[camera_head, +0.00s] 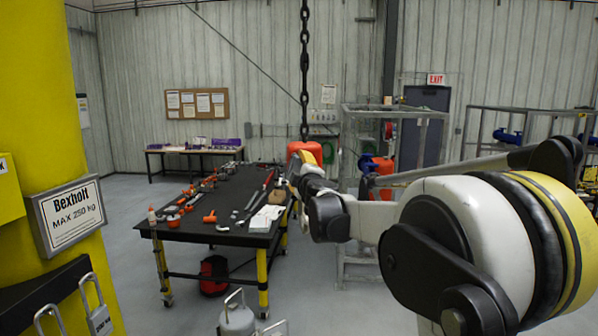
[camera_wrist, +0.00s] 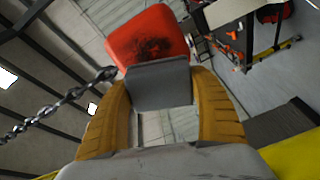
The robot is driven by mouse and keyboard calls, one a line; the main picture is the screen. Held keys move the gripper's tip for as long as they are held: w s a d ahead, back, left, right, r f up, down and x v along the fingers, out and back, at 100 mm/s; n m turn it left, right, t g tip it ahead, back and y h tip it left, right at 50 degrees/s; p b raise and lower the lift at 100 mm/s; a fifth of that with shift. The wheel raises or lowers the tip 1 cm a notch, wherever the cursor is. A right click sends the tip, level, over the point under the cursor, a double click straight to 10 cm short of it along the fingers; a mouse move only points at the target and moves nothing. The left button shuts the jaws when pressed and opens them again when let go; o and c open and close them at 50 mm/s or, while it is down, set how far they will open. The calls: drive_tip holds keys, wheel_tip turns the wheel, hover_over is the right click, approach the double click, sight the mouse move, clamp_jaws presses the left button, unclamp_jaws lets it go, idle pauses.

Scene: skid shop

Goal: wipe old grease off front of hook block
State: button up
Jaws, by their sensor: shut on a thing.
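The red hook block (camera_head: 303,146) hangs from a dark chain (camera_head: 304,70) in the head view, at the far end of my arm. In the wrist view, the red hook block (camera_wrist: 128,47) fills the upper middle and bears a dark grease smear (camera_wrist: 153,47) on its facing side. My gripper (camera_wrist: 162,84), with yellow ribbed fingers, is shut on a grey pad or folded cloth (camera_wrist: 158,88). The pad's far edge lies at or just before the block's lower edge, below the smear; I cannot tell whether they touch. The hook itself is hidden.
A black-topped workbench (camera_head: 212,236) with several tools stands beyond my gripper to the left. A yellow column (camera_head: 40,110) with a load sign (camera_head: 72,214) is close at left. Metal frames (camera_head: 383,112) stand behind my arm. A grey canister (camera_head: 237,318) is on the floor.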

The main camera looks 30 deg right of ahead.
sight(319, 164)
drive_tip(key=shift+x, duration=1.25)
idle(0.4)
drive_tip(key=shift+s+d+b, duration=0.2)
drive_tip(key=shift+s+d, duration=0.15)
drive_tip(key=shift+d, duration=0.85)
drive_tip(key=shift+s+d+b, duration=0.15)
drive_tip(key=shift+s+d, duration=0.2)
drive_tip(key=shift+d, duration=0.85)
drive_tip(key=shift+s+d+b, duration=0.2)
drive_tip(key=shift+s+d, duration=0.15)
drive_tip(key=shift+d, duration=0.85)
drive_tip(key=shift+w+a+b, duration=0.15)
drive_tip(key=shift+w+a, duration=0.2)
drive_tip(key=shift+a, duration=0.8)
drive_tip(key=shift+w+a+b, duration=0.15)
drive_tip(key=shift+w+a, duration=0.15)
drive_tip(key=shift+a, duration=0.85)
drive_tip(key=shift+w+a+b, duration=0.15)
drive_tip(key=shift+w+a, duration=0.2)
drive_tip(key=shift+a, duration=0.8)
drive_tip(key=shift+a+r, duration=0.2)
